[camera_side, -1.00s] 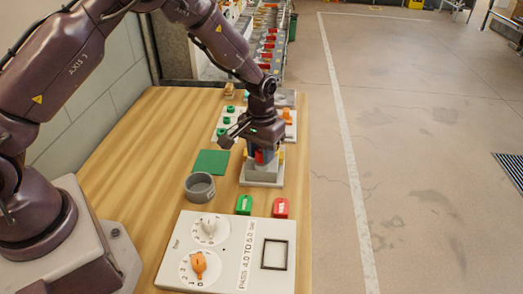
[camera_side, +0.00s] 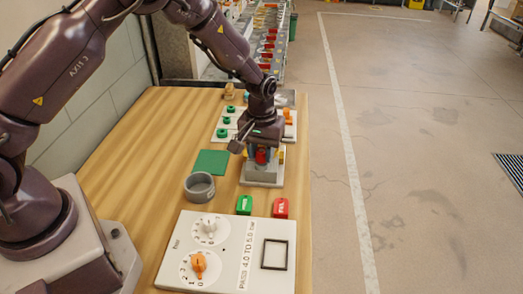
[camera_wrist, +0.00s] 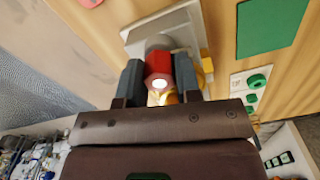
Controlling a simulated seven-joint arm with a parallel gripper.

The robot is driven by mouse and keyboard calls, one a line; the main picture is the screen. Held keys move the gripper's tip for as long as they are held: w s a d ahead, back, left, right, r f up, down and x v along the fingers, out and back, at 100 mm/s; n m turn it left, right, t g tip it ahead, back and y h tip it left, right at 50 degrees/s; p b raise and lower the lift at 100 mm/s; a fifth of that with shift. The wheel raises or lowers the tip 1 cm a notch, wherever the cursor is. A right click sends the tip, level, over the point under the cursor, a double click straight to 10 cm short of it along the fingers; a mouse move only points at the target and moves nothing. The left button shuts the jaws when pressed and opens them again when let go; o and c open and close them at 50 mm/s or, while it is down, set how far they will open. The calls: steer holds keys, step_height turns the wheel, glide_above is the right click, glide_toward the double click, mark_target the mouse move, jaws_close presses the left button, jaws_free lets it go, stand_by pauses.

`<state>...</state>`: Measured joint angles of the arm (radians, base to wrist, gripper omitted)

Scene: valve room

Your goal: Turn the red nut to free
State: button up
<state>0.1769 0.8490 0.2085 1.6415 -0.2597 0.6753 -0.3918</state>
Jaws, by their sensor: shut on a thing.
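The red nut (camera_side: 261,156) sits on a grey block with a pale base (camera_side: 262,181) near the right edge of the table. My gripper (camera_side: 264,152) points down over the block from above, with its fingers around the nut. In the wrist view the red nut (camera_wrist: 158,65) shows between the two dark fingers of my gripper (camera_wrist: 158,78), one on each side, and they are shut on it. Yellow parts (camera_wrist: 206,65) show beside and behind the fingers. The lower part of the nut is partly hidden.
A grey cup (camera_side: 199,188) and a green mat (camera_side: 210,162) lie left of the block. A green tag (camera_side: 244,204) and a red tag (camera_side: 281,207) lie in front. A white dial panel (camera_side: 220,262) fills the table's front. A board with green knobs (camera_side: 222,133) stands behind.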

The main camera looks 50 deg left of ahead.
mark_target(259, 150)
steer(key=o, duration=0.6)
step_height(259, 150, up, 13)
steer(key=shift+r, duration=0.1)
stand_by(0.3)
steer(key=s+r+m+t, duration=0.2)
steer(key=s+r, duration=0.2)
steer(key=s, duration=0.4)
steer(key=s+r+m+t, duration=0.1)
steer(key=s+r+m, duration=0.1)
steer(key=s+r, duration=0.3)
steer(key=s+a+r+m+t, duration=0.1)
steer(key=s+r, duration=0.4)
steer(key=s, duration=0.7)
steer(key=shift+s+a+m+t, duration=0.1)
steer(key=shift+m+t, duration=0.6)
steer(key=shift+t, duration=0.1)
